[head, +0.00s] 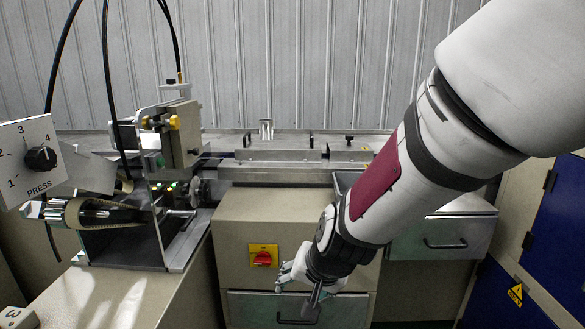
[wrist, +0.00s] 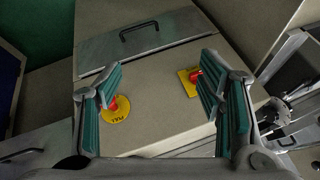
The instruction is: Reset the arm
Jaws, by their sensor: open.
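My arm (head: 378,190) reaches from the upper right of the head view down to the left, across the front of the beige cabinet. My gripper (head: 283,285) is at its lower end, in front of the cabinet, partly hidden by my wrist. In the wrist view my gripper (wrist: 160,69) is open, its two teal-padded fingers wide apart with nothing between them. Beyond the fingers is the beige cabinet face (wrist: 150,95).
A red switch on a yellow square (head: 263,257) and a round yellow plate with a red button (wrist: 116,112) are on the cabinet. A grey drawer (head: 250,310) is below. The wrapping machine (head: 180,130) and PRESS dial (head: 40,158) stand left. A blue panel (head: 510,300) is right.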

